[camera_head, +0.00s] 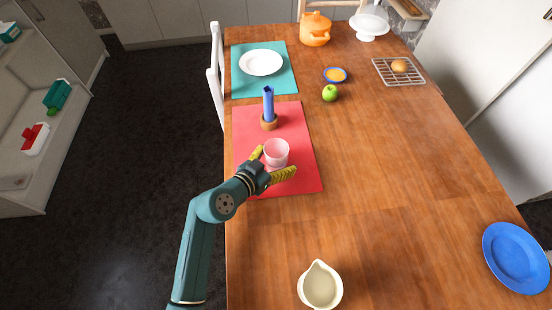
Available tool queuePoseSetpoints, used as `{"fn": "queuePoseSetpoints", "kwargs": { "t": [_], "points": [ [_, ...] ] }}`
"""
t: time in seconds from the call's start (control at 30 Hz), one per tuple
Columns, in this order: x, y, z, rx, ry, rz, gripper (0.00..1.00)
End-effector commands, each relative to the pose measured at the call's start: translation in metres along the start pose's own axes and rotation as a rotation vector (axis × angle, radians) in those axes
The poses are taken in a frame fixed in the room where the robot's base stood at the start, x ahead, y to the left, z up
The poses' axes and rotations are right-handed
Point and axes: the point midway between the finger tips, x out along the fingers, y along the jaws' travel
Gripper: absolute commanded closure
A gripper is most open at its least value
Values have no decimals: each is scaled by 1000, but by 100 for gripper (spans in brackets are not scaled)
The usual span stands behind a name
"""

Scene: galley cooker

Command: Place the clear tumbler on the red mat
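The clear tumbler (276,150), pinkish against the mat, appears upright over the front half of the red mat (300,184). Whether its base rests on the mat is hard to tell, as its lower part is partly hidden. My gripper (279,159) reaches in from the lower left. Its yellow fingers are spread wide, one at the tumbler's left and one at its lower right. The fingertips look wider apart than the tumbler, with the right one angled away from it.
A blue candle (268,104) in a brown holder (269,123) stands on the mat just behind the tumbler. A green apple (329,93) lies to the right of the mat. A cream jug (320,287) stands at the front. The table's middle right is clear.

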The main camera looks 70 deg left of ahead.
Motion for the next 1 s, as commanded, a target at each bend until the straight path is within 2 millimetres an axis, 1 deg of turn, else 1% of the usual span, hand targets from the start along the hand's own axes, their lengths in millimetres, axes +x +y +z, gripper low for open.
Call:
{"fn": "queuePoseSetpoints", "kwargs": {
  "t": [0.23,0.3,0.33,0.47,0.6,0.7,0.83,0.9,1.0],
  "points": [
    [-1,0,-2,0,0,0,10],
    [-3,0,-6,0,0,0,10],
    [-7,0,-4,-2,-1,-1,10],
    [-35,-1,-5,-3,-2,-3,10],
    [-72,-1,-5,-5,-2,-4,10],
    [-95,-1,-5,-4,-1,-4,10],
    [-115,-1,-3,-4,-2,-3,10],
    [-120,0,-4,-1,-1,-1,10],
    [-122,0,-3,-1,0,-1,10]
  ]
}}
